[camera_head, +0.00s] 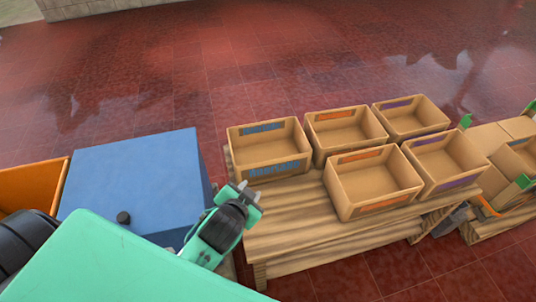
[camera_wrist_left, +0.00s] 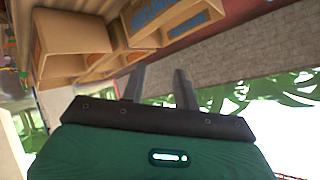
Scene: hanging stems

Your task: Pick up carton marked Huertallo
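The carton with blue lettering (camera_head: 270,151) is an open, empty-looking box at the left end of the wooden table; its front lettering appears to read Huertallo. In the left wrist view the blue-lettered carton (camera_wrist_left: 150,38) is at the top, beyond the fingers. My left gripper (camera_head: 250,190) is open and empty, just left of and in front of that carton, apart from it. Its two spread fingers also show in the left wrist view (camera_wrist_left: 159,84). My right gripper is not in view.
Two orange-marked cartons (camera_head: 375,188) and two purple-marked cartons (camera_head: 452,164) stand right of it on the wooden table (camera_head: 290,240). A blue box (camera_head: 135,175) and an orange bin (camera_head: 28,188) are at left. More cardboard with green corners stands at far right.

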